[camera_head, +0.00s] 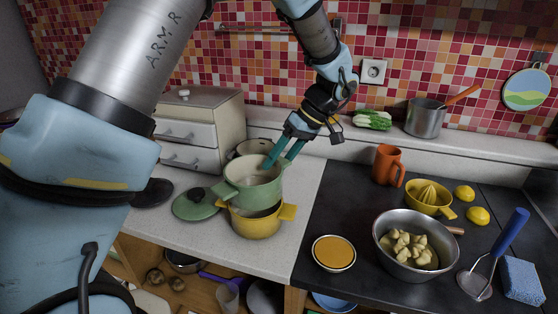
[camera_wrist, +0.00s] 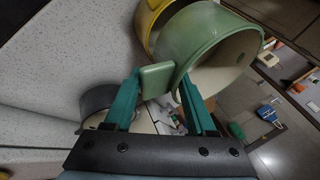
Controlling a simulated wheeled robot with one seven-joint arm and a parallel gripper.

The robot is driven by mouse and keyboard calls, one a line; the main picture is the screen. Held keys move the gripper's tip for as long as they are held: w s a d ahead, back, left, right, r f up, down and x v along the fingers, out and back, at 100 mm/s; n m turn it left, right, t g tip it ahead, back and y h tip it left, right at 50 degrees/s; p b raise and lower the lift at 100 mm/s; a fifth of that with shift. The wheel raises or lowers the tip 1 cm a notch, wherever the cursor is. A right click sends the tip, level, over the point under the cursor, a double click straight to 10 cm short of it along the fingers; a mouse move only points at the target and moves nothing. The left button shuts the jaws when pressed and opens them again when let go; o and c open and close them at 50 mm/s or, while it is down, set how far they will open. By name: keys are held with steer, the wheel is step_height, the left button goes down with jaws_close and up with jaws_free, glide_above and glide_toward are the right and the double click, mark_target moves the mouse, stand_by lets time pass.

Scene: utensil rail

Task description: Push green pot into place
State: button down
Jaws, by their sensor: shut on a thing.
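The green pot (camera_head: 254,190) sits on top of the yellow pot (camera_head: 256,226) on the pale counter, its open mouth facing up. I cannot tell whether it is fully seated. My gripper (camera_head: 280,157) reaches down at the green pot's back right side. In the wrist view my gripper (camera_wrist: 155,95) has its teal fingers on either side of the green pot's handle (camera_wrist: 157,78), shut on it. The green pot's rim (camera_wrist: 205,45) and part of the yellow pot (camera_wrist: 148,18) also show there. The yellow pot's inside is mostly hidden by the green pot.
Another pot (camera_head: 247,147) stands close behind. A green lid (camera_head: 192,207) lies at the left, near a drawer box (camera_head: 205,128). To the right on the dark surface are an orange mug (camera_head: 386,165), a metal bowl (camera_head: 385,243) and a masher (camera_head: 478,279). Counter right of the pots is clear.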

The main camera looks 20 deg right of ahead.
steer(key=shift+f+b, duration=0.8)
steer(key=shift+f, duration=0.25)
steer(key=shift+c, duration=0.7)
jaws_free()
steer(key=b+v, duration=0.2)
steer(key=v, duration=0.9)
steer(key=shift+a, duration=0.1)
